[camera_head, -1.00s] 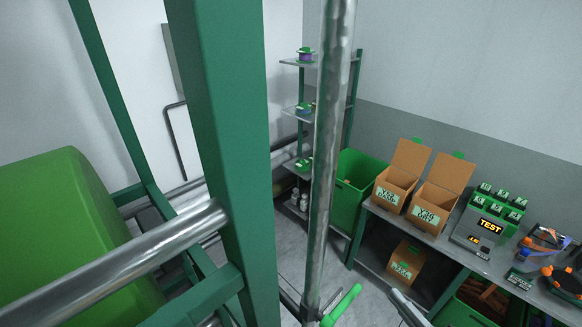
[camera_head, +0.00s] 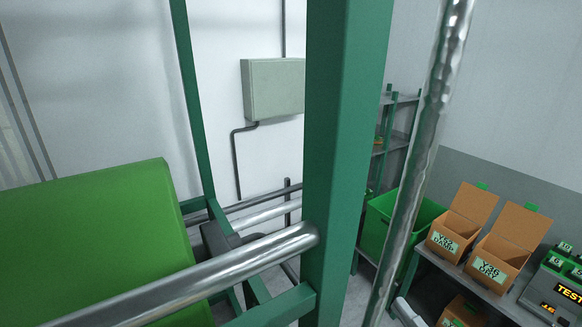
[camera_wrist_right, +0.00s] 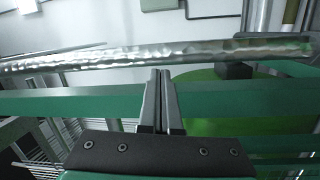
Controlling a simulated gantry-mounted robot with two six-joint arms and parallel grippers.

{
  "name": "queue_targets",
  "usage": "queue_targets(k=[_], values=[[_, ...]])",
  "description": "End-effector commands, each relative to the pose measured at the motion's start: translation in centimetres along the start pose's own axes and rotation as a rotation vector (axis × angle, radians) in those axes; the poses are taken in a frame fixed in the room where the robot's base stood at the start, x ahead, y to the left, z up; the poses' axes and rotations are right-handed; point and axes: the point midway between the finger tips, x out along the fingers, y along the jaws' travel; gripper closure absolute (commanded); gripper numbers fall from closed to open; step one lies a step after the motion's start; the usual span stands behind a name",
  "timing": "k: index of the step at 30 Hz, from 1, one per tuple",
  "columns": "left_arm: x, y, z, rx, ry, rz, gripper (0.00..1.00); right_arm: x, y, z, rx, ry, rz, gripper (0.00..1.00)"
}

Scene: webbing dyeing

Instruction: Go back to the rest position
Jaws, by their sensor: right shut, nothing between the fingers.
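My right gripper (camera_wrist_right: 160,74) shows in the right wrist view. Its two dark fingers are closed together with nothing between them. A shiny metal bar (camera_wrist_right: 100,60) crosses the view just beyond the fingertips, and a green beam (camera_wrist_right: 60,103) runs across behind the fingers. I cannot tell whether the fingers touch either one. In the head view, no fingers of my right gripper can be made out clearly. My left gripper is not in view.
A green post (camera_head: 345,150) and a metal pole (camera_head: 425,140) stand close in front. A big green roller (camera_head: 90,250) is at left, with a metal bar (camera_head: 200,280) beside it. Open cardboard boxes (camera_head: 500,250) and a tester (camera_head: 555,295) stand on a bench at right.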

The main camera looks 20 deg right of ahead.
Motion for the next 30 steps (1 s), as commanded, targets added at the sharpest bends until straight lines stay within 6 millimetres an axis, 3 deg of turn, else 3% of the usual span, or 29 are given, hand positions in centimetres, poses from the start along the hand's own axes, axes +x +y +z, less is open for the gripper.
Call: queue_targets(k=[3, 7, 13, 16, 18, 24, 30], values=[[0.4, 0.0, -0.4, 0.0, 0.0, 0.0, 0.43, 2.8, 5.9, -4.5, -0.025, 0.101, 0.114, 1.0], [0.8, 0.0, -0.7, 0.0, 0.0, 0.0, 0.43, 4.7, 13.4, -10.1, 0.062, 0.211, 0.26, 1.0], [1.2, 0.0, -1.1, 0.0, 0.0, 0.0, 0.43, 4.1, 25.8, -17.3, 0.424, 0.398, 0.468, 1.0], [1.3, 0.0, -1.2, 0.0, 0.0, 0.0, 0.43, 2.8, 30.8, -18.3, 0.712, 0.49, 0.538, 1.0], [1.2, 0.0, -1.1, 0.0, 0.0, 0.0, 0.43, 2.5, 31.9, -17.2, 0.895, 0.517, 0.55, 1.0], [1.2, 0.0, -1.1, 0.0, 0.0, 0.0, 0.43, 2.6, 32.0, -16.0, 1.248, 0.593, 0.509, 1.0], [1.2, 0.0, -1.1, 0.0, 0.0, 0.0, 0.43, 2.6, 32.0, -16.0, 1.314, 0.615, 0.491, 1.0]])
